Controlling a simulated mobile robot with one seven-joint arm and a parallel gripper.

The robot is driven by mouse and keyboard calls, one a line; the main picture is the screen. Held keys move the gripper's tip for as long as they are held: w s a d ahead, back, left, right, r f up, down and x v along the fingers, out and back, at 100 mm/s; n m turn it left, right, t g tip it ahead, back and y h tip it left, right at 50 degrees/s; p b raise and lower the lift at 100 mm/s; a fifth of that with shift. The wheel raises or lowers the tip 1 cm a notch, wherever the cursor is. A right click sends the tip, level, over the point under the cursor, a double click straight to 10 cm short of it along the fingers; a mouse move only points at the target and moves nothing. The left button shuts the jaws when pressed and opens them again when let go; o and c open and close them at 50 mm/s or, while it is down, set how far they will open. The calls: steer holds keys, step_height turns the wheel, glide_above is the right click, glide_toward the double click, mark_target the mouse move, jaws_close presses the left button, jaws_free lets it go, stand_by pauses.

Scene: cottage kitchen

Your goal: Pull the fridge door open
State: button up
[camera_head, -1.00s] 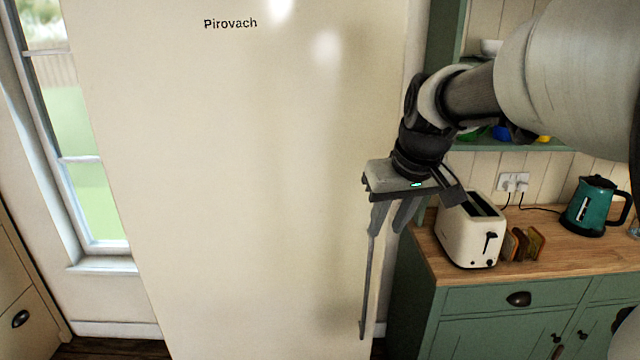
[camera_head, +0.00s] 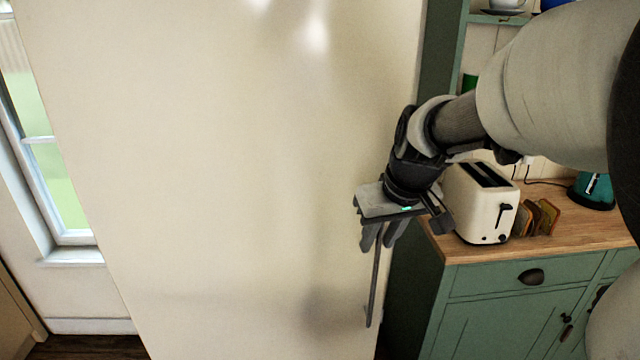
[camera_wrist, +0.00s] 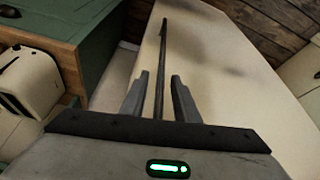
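The cream fridge door (camera_head: 220,190) fills the left and middle of the head view. Its thin dark vertical handle (camera_head: 375,285) is near the door's right edge. The door looks shut, though its edge seam is not clear. My gripper (camera_head: 379,240) is at the handle, its fingers pointing down at the upper visible part. In the wrist view the handle (camera_wrist: 161,60) runs between the two fingertips of my gripper (camera_wrist: 160,78). Gaps show on both sides, so the fingers are open around the handle and not closed on it. The handle's upper end is hidden behind the gripper.
Right of the fridge is a green cabinet (camera_head: 510,310) with a wooden top, holding a toaster (camera_head: 483,205), bread slices (camera_head: 540,217) and a teal kettle (camera_head: 592,190). Shelves are above. A window (camera_head: 50,170) is at left. Wooden floor (camera_wrist: 265,30) shows in the wrist view.

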steer(key=shift+f, duration=0.1)
steer(key=shift+c, duration=0.4)
jaws_close()
steer(key=shift+s, duration=0.1)
